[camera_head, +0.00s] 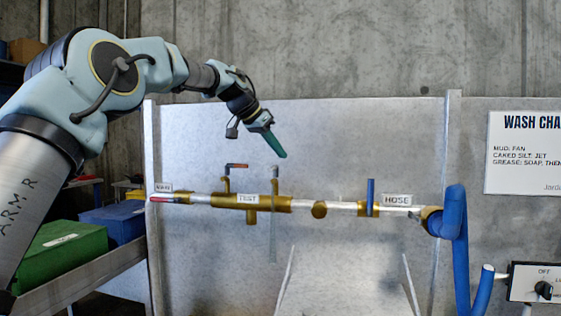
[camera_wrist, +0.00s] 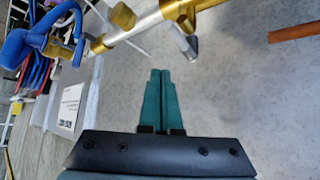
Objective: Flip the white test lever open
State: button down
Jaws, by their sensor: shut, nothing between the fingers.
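The brass test valve body (camera_head: 225,201), with a TEST label (camera_head: 247,199), sits on the horizontal pipe in front of a grey panel. A slim pale lever, which looks like the white test lever (camera_head: 275,172), stands upright at the right end of this body. In the wrist view, a pale grey-white rod (camera_wrist: 184,40) extends from the brass fitting, likely the same lever. My gripper (camera_head: 282,155) is shut and empty, pointing down just above the lever in the head view; the depth gap is unclear. Its green fingers (camera_wrist: 160,76) are together in the wrist view, apart from the rod.
An orange-handled lever (camera_head: 237,166) stands left of the pale lever. A blue lever (camera_head: 371,195) and HOSE label (camera_head: 397,200) are to the right, then a blue hose (camera_head: 456,230). Green (camera_head: 62,250) and blue bins (camera_head: 112,226) are at left.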

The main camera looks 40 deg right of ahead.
jog(key=w+a+r, duration=0.2)
jog(key=w+r, duration=0.1)
jog(key=r, duration=0.2)
jog(key=shift+a, duration=0.15)
jog(key=shift+w+f, duration=0.1)
jog(key=shift+w, duration=0.05)
jog(key=w+a+f+n+t+y, duration=0.1)
jog(key=w+a+f+n+y, duration=0.3)
jog(key=a+f, duration=0.8)
jog(key=w+a+f+n+t+y, duration=0.1)
jog(key=w+a+f+n+t, duration=0.15)
jog(key=a+f+n, duration=0.85)
jog(key=s+a+f+y, duration=0.1)
jog(key=s+a+f, duration=0.3)
jog(key=a, duration=0.7)
jog(key=s+a+f+n+g+y, duration=0.1)
jog(key=s+a+f, duration=0.3)
jog(key=s+a, duration=0.4)
jog(key=s+a+f+n+y, duration=0.1)
jog(key=s+a+f, duration=0.4)
jog(key=a, duration=0.8)
jog(key=shift+s+a, duration=0.35)
jog(key=shift+s, duration=0.55)
jog(key=shift+d+g, duration=0.1)
jog(key=shift+g, duration=0.15)
